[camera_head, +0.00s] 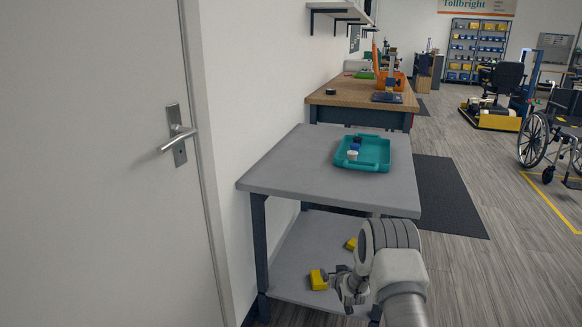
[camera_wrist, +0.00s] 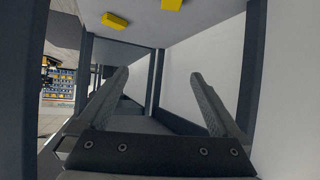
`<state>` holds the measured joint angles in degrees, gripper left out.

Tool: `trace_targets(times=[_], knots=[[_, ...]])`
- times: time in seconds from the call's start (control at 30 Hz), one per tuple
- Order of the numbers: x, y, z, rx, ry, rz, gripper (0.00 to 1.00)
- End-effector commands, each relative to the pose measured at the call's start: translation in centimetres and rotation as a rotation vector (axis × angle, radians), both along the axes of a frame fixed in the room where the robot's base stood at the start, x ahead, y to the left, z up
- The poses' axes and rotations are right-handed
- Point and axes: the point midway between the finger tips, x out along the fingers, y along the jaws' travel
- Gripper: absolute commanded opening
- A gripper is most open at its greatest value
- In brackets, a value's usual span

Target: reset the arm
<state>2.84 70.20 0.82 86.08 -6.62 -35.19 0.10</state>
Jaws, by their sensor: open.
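My gripper (camera_head: 347,286) is at the lower right in the head view, at the level of the grey table's lower shelf (camera_head: 300,262), with my arm bent above it. In the wrist view my gripper (camera_wrist: 160,78) has its two fingers spread wide apart with nothing between them. A yellow block (camera_head: 318,280) lies on the shelf just left of the gripper. A second yellow block (camera_head: 351,243) lies farther back on the shelf. Both yellow blocks show at the top of the wrist view, beyond the fingers, one left (camera_wrist: 115,20) and one right (camera_wrist: 172,4).
The grey table's top (camera_head: 300,165) is above the shelf and carries a teal tray (camera_head: 375,163) with small items in it. Dark table legs (camera_head: 260,240) stand around the shelf. A white door (camera_head: 95,160) is at left. Open floor (camera_head: 500,270) lies to the right.

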Motion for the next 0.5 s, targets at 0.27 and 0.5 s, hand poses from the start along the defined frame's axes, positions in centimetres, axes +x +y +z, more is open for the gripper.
trace_targets(times=[0.27, 0.5], knots=[[-0.9, -0.2, 11.7, -0.014, 0.074, -0.015, 1.00], [-4.4, -0.2, 20.4, -0.021, 0.143, -0.031, 1.00]])
